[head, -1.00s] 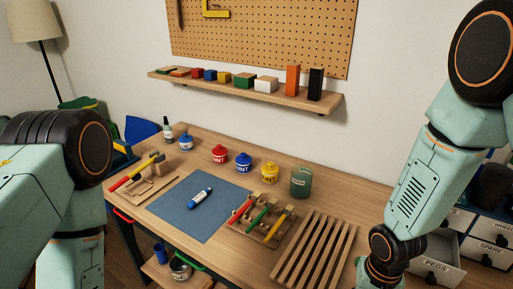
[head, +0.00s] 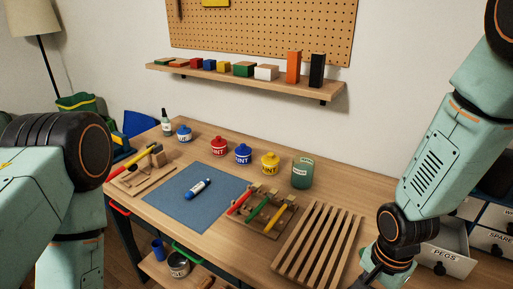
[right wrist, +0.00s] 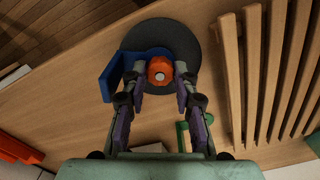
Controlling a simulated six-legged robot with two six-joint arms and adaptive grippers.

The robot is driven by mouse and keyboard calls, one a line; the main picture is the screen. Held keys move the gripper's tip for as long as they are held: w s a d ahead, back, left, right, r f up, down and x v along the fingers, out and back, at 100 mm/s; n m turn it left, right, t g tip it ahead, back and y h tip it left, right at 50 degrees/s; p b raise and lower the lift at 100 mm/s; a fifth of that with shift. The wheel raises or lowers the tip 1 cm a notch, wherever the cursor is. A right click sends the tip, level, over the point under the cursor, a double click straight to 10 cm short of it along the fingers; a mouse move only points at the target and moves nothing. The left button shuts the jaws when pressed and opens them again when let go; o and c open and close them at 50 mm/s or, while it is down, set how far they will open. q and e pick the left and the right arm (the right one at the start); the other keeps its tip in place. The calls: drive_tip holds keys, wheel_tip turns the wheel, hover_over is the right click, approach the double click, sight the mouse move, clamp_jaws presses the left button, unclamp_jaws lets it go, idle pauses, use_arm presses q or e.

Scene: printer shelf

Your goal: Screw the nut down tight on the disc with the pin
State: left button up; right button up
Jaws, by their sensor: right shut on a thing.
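In the right wrist view an orange nut (right wrist: 160,70) sits around a pale pin (right wrist: 160,75), over a round dark disc (right wrist: 187,40). A blue bracket-like piece (right wrist: 114,76) lies on the disc around the nut and sticks out to the left. My right gripper (right wrist: 161,82) has a finger on each side of the nut and is shut on it. How far down the pin the nut sits cannot be told from above. In the head view my right arm reaches down at the lower right, with the disc out of sight. My left gripper is not in view.
A slatted wooden rack (right wrist: 230,75) stands close right of the disc and also shows in the head view (head: 318,245). A blue mat (head: 185,212) with a blue-and-white tube (head: 198,188), paint pots and a tool holder (head: 262,235) occupy the table. An open pegs drawer (head: 443,255) is at right.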

drive_tip(key=m+b, duration=0.1)
drive_tip(key=m, duration=0.2)
drive_tip(key=shift+f+m, duration=0.1)
drive_tip(key=shift+m, duration=0.2)
drive_tip(key=m, duration=0.2)
drive_tip(key=shift+m+b, duration=0.4)
drive_tip(key=o, duration=0.6)
drive_tip(key=shift+c, duration=0.2)
